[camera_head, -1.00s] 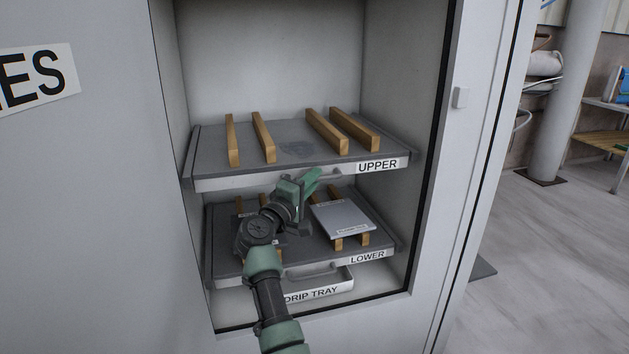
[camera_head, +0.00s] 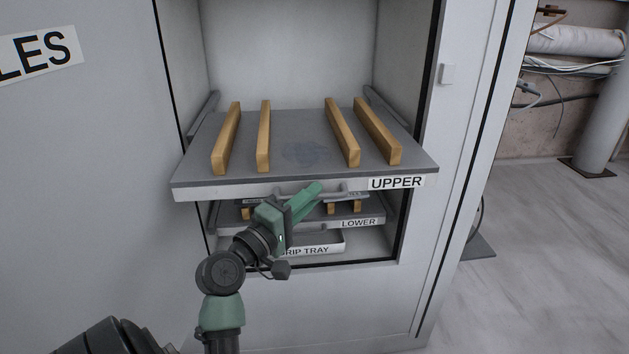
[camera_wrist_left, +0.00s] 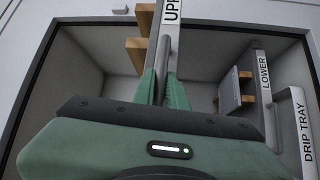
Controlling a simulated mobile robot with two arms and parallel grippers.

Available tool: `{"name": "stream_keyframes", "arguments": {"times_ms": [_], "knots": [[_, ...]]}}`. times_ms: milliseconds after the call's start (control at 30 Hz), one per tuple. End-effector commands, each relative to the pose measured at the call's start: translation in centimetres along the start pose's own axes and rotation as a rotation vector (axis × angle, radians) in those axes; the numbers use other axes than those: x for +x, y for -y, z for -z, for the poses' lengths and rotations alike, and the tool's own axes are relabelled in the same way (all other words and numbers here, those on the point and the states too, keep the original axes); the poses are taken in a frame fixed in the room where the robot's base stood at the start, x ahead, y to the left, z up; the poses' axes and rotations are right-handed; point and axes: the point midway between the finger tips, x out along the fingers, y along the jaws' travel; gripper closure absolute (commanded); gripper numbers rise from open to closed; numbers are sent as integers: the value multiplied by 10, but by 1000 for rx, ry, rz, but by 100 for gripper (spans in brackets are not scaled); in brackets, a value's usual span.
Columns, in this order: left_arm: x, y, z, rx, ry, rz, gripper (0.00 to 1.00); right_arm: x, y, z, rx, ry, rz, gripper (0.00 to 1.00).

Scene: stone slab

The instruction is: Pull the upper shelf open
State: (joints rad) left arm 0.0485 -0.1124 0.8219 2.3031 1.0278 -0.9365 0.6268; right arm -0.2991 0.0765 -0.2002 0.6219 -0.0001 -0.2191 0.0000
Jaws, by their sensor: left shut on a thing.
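The upper shelf (camera_head: 300,183) is a grey slab with a pale front edge labelled UPPER. It sticks out of the cabinet past the front opening, with its side rails showing behind it. My left gripper (camera_head: 318,190) is at the front handle (camera_head: 345,194) of this shelf. In the left wrist view the green fingers (camera_wrist_left: 163,88) lie on both sides of the handle bar (camera_wrist_left: 169,45) and are shut on it. My right gripper is not in view.
Several wooden bars (camera_head: 264,135) lie on the upper shelf. The lower shelf (camera_head: 361,222) and the drip tray (camera_head: 320,248) sit beneath, inside the cabinet. The cabinet's right frame (camera_head: 455,150) stands beside the shelf. Open floor (camera_head: 550,240) lies to the right.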

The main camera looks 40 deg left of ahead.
Motion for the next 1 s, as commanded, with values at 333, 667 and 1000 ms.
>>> {"name": "stream_keyframes", "arguments": {"times_ms": [333, 667, 1000], "knots": [[-12, -3, -12, -2, -1, 0, 100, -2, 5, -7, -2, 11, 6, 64], [-12, -3, -11, -1, -3, -1, 66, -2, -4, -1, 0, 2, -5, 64], [-14, -2, -11, 0, -4, 0, 66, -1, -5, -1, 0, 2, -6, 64]]}}
